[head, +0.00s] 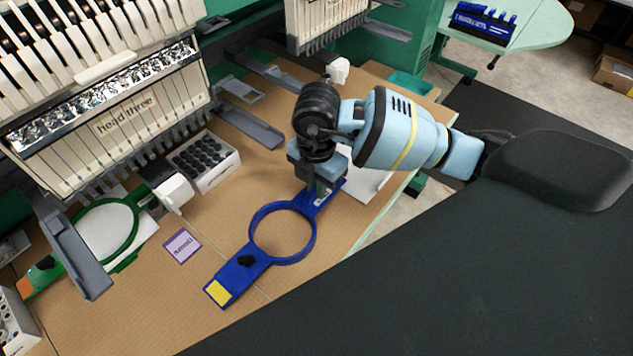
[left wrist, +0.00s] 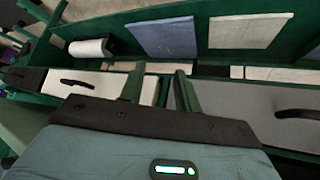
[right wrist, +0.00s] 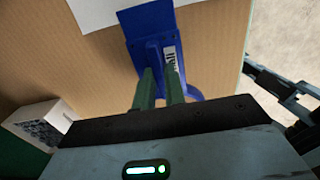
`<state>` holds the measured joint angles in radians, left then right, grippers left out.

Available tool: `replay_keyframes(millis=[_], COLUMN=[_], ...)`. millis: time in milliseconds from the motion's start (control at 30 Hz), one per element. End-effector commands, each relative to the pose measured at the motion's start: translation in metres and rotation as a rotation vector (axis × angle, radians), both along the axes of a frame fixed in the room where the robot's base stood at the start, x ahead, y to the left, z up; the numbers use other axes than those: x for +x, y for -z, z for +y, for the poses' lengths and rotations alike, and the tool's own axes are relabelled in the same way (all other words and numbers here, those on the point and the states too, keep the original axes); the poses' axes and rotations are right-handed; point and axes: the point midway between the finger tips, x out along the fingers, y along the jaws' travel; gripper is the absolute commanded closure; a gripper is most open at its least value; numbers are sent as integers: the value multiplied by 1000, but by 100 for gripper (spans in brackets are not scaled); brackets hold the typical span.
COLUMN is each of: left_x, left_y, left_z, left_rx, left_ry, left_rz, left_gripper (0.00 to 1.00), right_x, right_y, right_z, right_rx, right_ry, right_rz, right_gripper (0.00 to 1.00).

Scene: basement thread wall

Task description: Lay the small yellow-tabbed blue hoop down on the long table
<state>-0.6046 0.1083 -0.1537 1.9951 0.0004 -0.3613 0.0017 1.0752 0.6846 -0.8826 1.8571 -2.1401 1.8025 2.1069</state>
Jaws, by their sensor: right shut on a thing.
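The small blue hoop (head: 309,241) is a ring with a flat arm on each side; the near arm ends in a yellow tab (head: 219,292). It is level over the long table (head: 205,313), at or just above its top; I cannot tell whether it touches. My right gripper (head: 323,192) is shut on the hoop's far arm. In the right wrist view, the fingers (right wrist: 160,85) stand on the blue arm (right wrist: 152,35) beside a white label. My left gripper (left wrist: 159,80) shows only in the left wrist view, open and empty, over green furniture with dark handles.
A "small" card (head: 182,246) lies left of the hoop. A green hoop (head: 108,232) sits under the embroidery head (head: 110,95). A white box of dark spools (head: 203,160) stands behind. Bare tabletop lies in front; the table's right edge is close to the hoop.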

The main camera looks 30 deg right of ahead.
Motion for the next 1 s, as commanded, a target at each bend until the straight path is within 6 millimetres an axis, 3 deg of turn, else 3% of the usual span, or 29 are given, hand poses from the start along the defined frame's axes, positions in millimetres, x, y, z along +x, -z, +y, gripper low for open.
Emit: replay_keyframes(millis=[233, 267, 433, 767, 1000], left_x=[0, -1, -1, -1, 3], left_y=[0, 1, 2, 1, -4], left_z=[1, 1, 1, 1, 1], left_rx=[2, 2, 3, 3, 3], left_ry=[2, 2, 3, 3, 4], left_rz=[2, 2, 4, 3, -7], left_gripper=[67, 67, 67, 67, 67], right_x=[0, 0, 0, 0, 1], right_y=[4, 4, 4, 0, -34], right_z=[0, 0, 0, 0, 0], right_rx=[1, 1, 1, 0, 1], right_ry=[-1, -1, -1, 0, -1], right_rz=[0, 0, 0, -1, -6], right_gripper=[100, 84, 63, 63, 63])
